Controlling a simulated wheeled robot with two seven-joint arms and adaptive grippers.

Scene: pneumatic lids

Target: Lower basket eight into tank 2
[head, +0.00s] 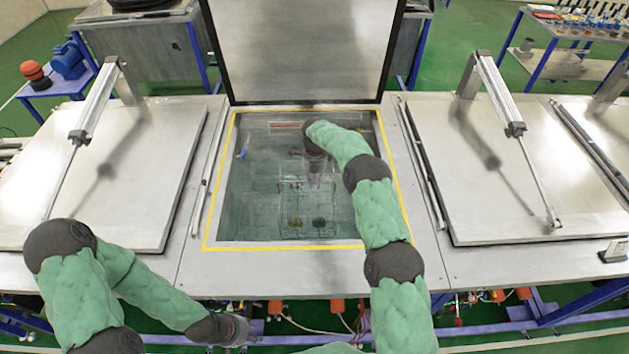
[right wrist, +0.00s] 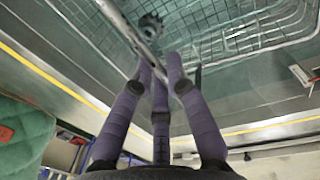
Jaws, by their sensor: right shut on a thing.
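The open tank (head: 248,225) in the middle has a yellow border, with liquid-looking green inside. A wire basket (head: 305,235) is inside the tank opening, with a brownish and a dark item in it; its mesh also shows in the right wrist view (right wrist: 240,38). I cannot read a number on basket or tank. My right gripper (head: 316,178) reaches down into the opening above the basket. In the right wrist view its fingers (right wrist: 163,72) are shut on the basket's metal handle bar (right wrist: 122,22). My left gripper (head: 232,329) is low, in front of the bench; its fingers are unclear.
The tank's lid (head: 305,50) stands raised at the back. Closed lids with pneumatic cylinders lie left (head: 150,190) and right (head: 530,170). A side table (head: 575,30) with small items is at the back right. A red-and-black object (head: 34,72) is at the far left.

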